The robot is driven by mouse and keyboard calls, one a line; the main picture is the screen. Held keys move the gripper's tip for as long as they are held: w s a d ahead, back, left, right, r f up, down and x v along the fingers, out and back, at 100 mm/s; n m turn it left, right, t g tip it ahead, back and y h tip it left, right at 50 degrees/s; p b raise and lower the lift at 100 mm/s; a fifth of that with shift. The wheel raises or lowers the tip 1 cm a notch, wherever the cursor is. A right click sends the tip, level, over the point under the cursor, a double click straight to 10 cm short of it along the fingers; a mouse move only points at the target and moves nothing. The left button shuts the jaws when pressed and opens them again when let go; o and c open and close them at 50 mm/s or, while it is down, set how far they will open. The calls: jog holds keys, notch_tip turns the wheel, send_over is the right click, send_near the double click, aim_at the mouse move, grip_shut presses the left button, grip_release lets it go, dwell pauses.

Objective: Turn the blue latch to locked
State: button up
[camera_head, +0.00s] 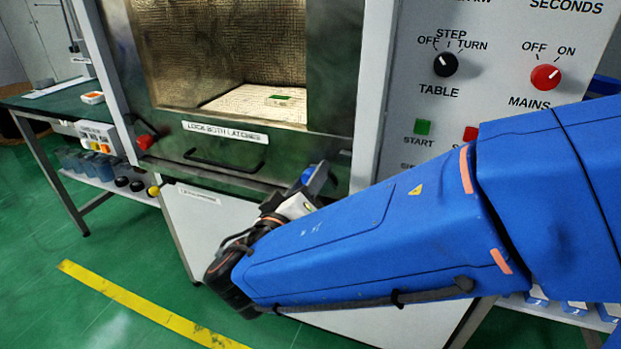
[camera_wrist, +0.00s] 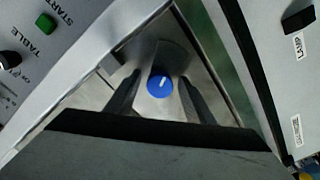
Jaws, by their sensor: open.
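In the head view only a small part of the blue latch (camera_head: 307,174) shows beside my gripper (camera_head: 316,181), at the lower right of the oven front. Its locked mark cannot be seen.
A red latch (camera_head: 147,141) is at the left side of the oven front. A black handle (camera_head: 224,165) lies below the "lock both latches" label (camera_head: 225,131). The control panel (camera_head: 490,95) with knobs and buttons stands to the right, close to my arm.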

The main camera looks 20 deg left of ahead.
jog(key=shift+w, duration=0.3)
jog(key=shift+c, duration=0.2)
jog(key=c, duration=0.9)
jog(key=shift+c, duration=0.2)
jog(key=shift+n, duration=0.3)
jog(key=n, duration=0.4)
jog(key=shift+n, duration=0.3)
jog(key=n, duration=0.9)
jog(key=shift+c, duration=0.2)
jog(key=shift+o, duration=0.2)
jog(key=shift+n, duration=1.9)
